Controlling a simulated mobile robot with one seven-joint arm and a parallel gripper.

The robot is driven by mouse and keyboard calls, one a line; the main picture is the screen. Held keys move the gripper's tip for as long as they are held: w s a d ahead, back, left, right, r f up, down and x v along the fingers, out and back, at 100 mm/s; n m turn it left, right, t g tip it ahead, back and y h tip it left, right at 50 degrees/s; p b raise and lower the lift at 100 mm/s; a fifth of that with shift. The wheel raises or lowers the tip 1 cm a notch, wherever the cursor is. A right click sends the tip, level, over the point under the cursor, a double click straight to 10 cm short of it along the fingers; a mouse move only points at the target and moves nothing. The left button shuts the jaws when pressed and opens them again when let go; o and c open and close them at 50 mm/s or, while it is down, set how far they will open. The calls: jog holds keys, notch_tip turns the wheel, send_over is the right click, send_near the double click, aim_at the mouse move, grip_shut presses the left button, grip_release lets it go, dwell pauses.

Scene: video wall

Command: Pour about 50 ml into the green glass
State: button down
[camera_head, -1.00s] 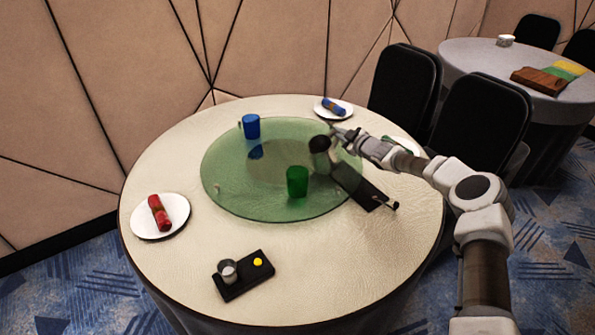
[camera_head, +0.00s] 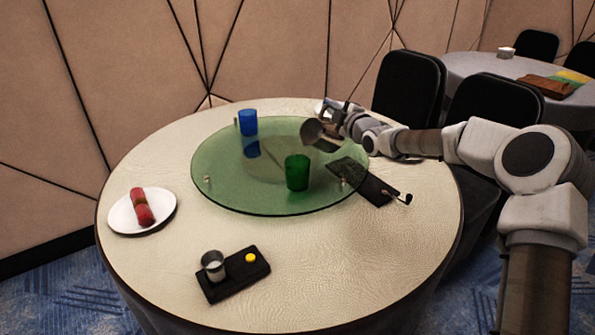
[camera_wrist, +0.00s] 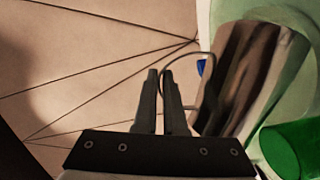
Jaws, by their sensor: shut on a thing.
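The green glass (camera_head: 297,173) stands upright on the green glass turntable (camera_head: 225,190). It also shows at the lower right of the wrist view (camera_wrist: 292,148). My gripper (camera_head: 332,119) is shut on the handle of a dark jug (camera_head: 314,134), held above the turntable, behind and slightly right of the green glass. The jug is tilted, its mouth towards the left. In the wrist view my fingers (camera_wrist: 161,88) are close together at the jug's thin handle, with the jug's body (camera_wrist: 237,72) to their right. I cannot see any stream or the liquid levels.
A blue glass (camera_head: 248,123) stands at the turntable's back left. A black tray (camera_head: 232,285) with a small cup and yellow disc lies in front. A white plate (camera_head: 122,216) holds a red napkin roll. Another black tray (camera_head: 376,192) lies at right. Chairs (camera_head: 405,90) stand behind.

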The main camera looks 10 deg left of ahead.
aim_at(324, 111)
jog(key=shift+s+a+f+n+t+b, duration=0.1)
jog(key=shift+s+a+n+t+b, duration=0.3)
jog(key=shift+n+b, duration=0.25)
jog(key=shift+s, duration=0.15)
jog(key=shift+s+a+r+n+y+b, duration=0.3)
jog(key=shift+s+r+n+b, duration=0.15)
jog(key=shift+n, duration=0.2)
jog(key=shift+s+r, duration=0.15)
jog(key=shift+s, duration=0.05)
jog(key=shift+s+a+r+n+b, duration=0.15)
jog(key=shift+s+a+n+b, duration=0.2)
jog(key=shift+s+n+b, duration=0.4)
dwell(1.3)
jog(key=shift+w, duration=0.25)
